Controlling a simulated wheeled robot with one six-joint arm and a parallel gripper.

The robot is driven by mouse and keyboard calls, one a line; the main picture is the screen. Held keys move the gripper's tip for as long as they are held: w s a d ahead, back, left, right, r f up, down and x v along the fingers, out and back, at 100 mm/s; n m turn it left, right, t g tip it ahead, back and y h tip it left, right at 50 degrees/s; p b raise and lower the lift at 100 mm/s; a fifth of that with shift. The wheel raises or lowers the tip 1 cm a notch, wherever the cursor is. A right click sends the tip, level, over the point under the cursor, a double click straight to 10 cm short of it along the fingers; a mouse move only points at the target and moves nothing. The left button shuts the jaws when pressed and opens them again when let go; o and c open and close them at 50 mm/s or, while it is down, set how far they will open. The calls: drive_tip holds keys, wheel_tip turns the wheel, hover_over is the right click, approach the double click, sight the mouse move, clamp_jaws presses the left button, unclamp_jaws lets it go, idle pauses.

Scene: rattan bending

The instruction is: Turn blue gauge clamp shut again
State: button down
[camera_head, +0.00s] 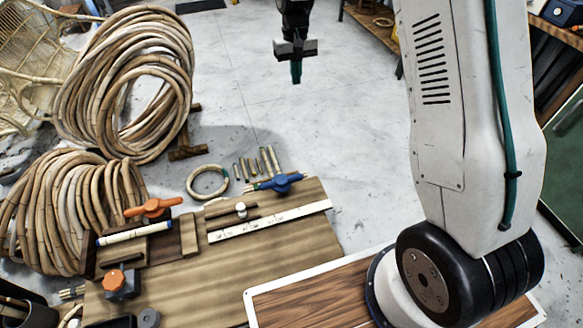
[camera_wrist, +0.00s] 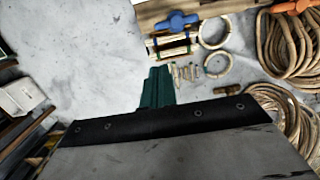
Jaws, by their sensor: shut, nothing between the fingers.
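The blue gauge clamp (camera_head: 275,183) sits at the far right end of the wooden workbench in the head view, by the end of a white ruler strip. It also shows in the wrist view (camera_wrist: 178,22), near the top edge. My gripper (camera_head: 296,72) hangs over the bare floor, well beyond and above the clamp and apart from it. Its green fingers are together and empty; they also show in the wrist view (camera_wrist: 157,88). I cannot tell from these frames how far the clamp is turned.
An orange clamp (camera_head: 154,207) and an orange knob (camera_head: 114,280) stand on the left of the workbench (camera_head: 290,245). A rattan ring (camera_head: 207,182) and several short rattan pieces lie behind it. Large rattan coils (camera_head: 120,85) fill the left. Floor around my gripper is clear.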

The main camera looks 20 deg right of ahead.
drive_tip(key=w+f, duration=0.3)
drive_tip(key=f, duration=1.3)
drive_tip(key=w+a+f+g, duration=0.1)
drive_tip(key=w+f, duration=0.2)
drive_tip(key=f, duration=1.3)
drive_tip(key=shift+w+a, duration=0.15)
drive_tip(key=shift+w, duration=0.25)
drive_tip(key=shift+f, duration=0.1)
drive_tip(key=s+f, duration=0.6)
drive_tip(key=f, duration=0.4)
drive_tip(key=shift+s+f, duration=0.15)
drive_tip(key=shift+f, duration=0.05)
